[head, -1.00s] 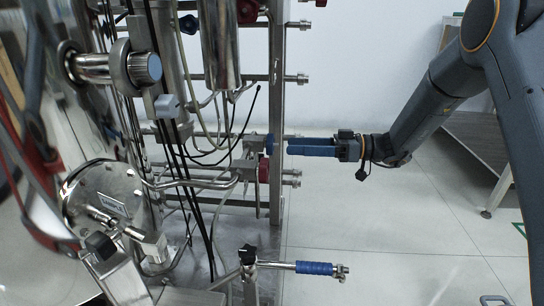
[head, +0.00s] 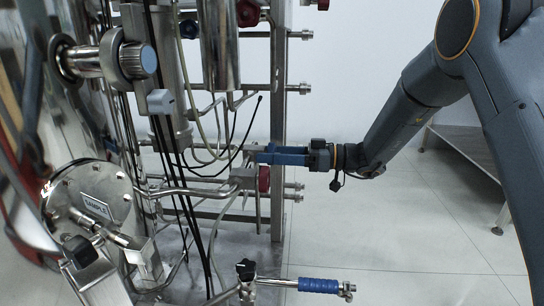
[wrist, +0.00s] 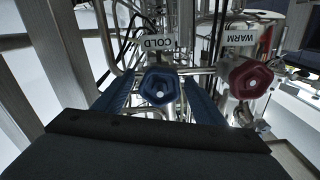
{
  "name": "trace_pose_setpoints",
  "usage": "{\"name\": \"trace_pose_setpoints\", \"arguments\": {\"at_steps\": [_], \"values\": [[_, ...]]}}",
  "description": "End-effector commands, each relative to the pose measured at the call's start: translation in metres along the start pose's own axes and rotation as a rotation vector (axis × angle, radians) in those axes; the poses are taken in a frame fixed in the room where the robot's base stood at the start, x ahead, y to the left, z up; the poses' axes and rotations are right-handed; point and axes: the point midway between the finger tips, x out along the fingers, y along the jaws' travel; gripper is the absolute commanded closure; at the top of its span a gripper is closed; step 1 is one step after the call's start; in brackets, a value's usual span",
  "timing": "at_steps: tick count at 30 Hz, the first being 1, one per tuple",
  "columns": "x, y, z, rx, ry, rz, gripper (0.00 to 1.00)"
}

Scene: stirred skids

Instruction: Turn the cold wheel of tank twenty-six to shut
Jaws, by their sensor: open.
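The blue cold wheel (wrist: 160,87) shows in the wrist view below a COLD label (wrist: 160,43). My gripper (wrist: 160,98) is open, with one blue finger on each side of the wheel. I cannot tell whether the fingers touch it. In the head view my gripper (head: 262,154) reaches in from the right at the skid's pipework, and its fingers hide most or all of the blue wheel. No tank number is readable in either view.
A red wheel (wrist: 249,79) under a WARM label (wrist: 240,38) is close to the right in the wrist view. It sits just below my fingers in the head view (head: 264,179). A steel post (head: 278,100) stands beside my fingers. Black cables hang to the left.

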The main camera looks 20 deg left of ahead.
Motion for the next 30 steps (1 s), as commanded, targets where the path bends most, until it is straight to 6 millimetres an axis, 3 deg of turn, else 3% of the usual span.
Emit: {"name": "trace_pose_setpoints", "arguments": {"at_steps": [3,10,20,30], "values": [[-0.0001,-0.0001,-0.0001,0.0,0.0,0.0,0.39],[-0.0002,0.0,0.0001,0.0,0.0,0.0,0.76],[-0.0002,-0.0004,-0.0007,0.047,0.0,0.0,0.76],[0.0,-0.0016,-0.0024,0.283,-0.001,0.001,0.76]]}}
